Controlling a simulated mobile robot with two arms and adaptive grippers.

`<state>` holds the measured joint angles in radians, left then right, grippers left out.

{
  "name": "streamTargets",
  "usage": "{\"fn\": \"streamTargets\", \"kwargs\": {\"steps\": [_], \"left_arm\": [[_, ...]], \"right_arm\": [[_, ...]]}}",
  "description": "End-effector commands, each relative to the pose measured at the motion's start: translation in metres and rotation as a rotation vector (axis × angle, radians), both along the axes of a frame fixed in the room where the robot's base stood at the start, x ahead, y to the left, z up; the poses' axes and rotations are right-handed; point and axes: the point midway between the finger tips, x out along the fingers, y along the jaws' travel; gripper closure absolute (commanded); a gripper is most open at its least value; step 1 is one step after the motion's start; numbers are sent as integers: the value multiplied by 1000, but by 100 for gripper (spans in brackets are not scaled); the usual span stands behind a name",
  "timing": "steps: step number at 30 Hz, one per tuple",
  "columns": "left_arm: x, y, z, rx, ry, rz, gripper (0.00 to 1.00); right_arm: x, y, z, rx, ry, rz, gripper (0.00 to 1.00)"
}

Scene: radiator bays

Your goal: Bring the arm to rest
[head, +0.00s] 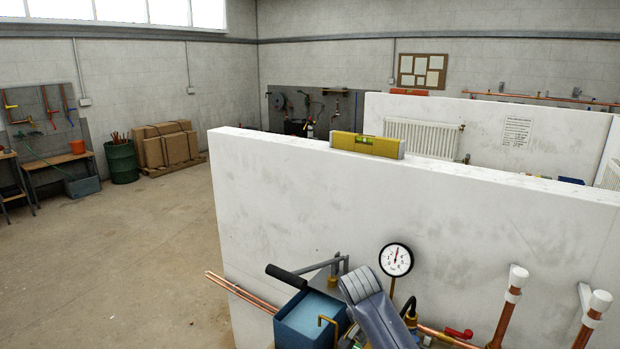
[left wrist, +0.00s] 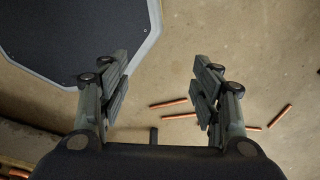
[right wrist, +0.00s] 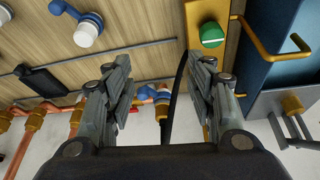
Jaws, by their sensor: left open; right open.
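My left gripper (left wrist: 160,95) is open and empty in the left wrist view, pointing down over the concrete floor. My right gripper (right wrist: 165,95) is open in the right wrist view, with nothing held between its fingers. A brass block with a green knob (right wrist: 212,35) is just beyond its right finger, and a black hose (right wrist: 178,95) runs behind the gap between the fingers. I cannot tell how far off they are. The head view shows neither gripper; a grey-blue arm link, seemingly mine, rises at bottom centre.
A blue tank (head: 312,318) with a black-handled lever and a pressure gauge (head: 396,260) stand before a white partition (head: 290,190). Copper pipes (head: 507,305) rise at right. A yellow level (head: 367,145) lies on the partition's top. Copper offcuts (left wrist: 168,104) lie on the floor. Open floor is at left.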

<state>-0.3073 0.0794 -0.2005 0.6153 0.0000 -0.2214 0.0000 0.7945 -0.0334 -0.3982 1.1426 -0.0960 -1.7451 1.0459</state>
Motion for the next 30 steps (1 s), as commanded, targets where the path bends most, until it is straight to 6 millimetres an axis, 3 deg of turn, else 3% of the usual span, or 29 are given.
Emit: {"fn": "streamTargets", "kwargs": {"steps": [4, 11, 17, 24, 30], "left_arm": [[17, -2, 2, -4, -28, 0, 42], [19, -2, 2, -3, -28, 0, 42], [15, -1, 1, -2, -21, 0, 42], [2, 0, 0, 0, -2, 1, 42], [5, 0, 0, 0, -6, 1, 42]], "right_arm": [[-13, 2, -16, 15, 15, 42, 49], [-40, 5, -44, 41, 37, 128, 49], [-78, 5, -74, 69, 58, 230, 49], [-161, -3, -112, 103, 79, 420, 49], [-238, -16, -121, 105, 82, 579, 49]]}}
